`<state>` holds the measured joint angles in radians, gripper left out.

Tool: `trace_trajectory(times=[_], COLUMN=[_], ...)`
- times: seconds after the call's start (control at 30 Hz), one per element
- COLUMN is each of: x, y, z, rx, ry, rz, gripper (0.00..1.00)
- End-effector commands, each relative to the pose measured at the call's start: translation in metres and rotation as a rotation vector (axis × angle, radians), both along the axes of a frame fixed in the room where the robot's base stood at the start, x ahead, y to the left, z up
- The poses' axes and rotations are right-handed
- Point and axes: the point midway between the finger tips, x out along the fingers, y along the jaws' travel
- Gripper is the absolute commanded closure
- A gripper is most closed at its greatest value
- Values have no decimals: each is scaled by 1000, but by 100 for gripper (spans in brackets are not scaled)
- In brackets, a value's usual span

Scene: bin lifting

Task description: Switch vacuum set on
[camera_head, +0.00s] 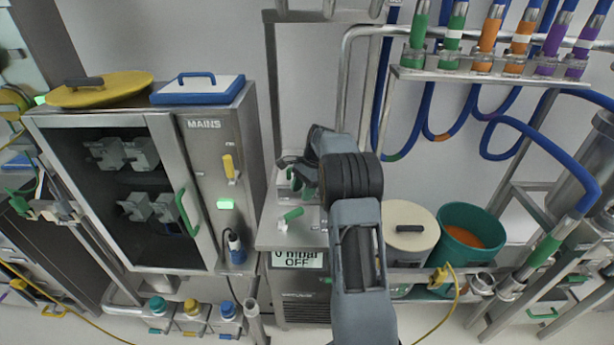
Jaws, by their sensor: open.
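The vacuum set (268,236) is a grey metal unit at the lower centre. Its display (297,258) reads "0 mbar" and "OFF". My arm and black wrist cover the right part of the unit. Dark and green parts around the fingers are hard to tell apart, so I cannot tell whether the fingers touch anything.
A MAINS cabinet (213,150) with a yellow lever and green light stands left. A yellow lid (98,92) and blue-white lid (198,92) lie on it. A cream-lidded bin (408,215) and teal bin (462,215) stand right of my arm. Coloured hoses hang upper right.

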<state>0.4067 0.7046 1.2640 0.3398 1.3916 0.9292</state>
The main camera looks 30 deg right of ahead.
Motion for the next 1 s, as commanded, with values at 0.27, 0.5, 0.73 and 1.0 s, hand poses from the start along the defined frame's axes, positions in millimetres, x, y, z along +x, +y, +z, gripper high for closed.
trace_trajectory(times=[0.27, 0.5, 0.73, 1.0], x=[3, 4, 4, 0], y=[-17, -24, -24, -15], z=[43, 58, 60, 69], rx=[0, 0, 0, -17], ry=[-1, 0, 0, -23], rz=[-1, -1, 0, 38], gripper=[51, 51, 51, 68])
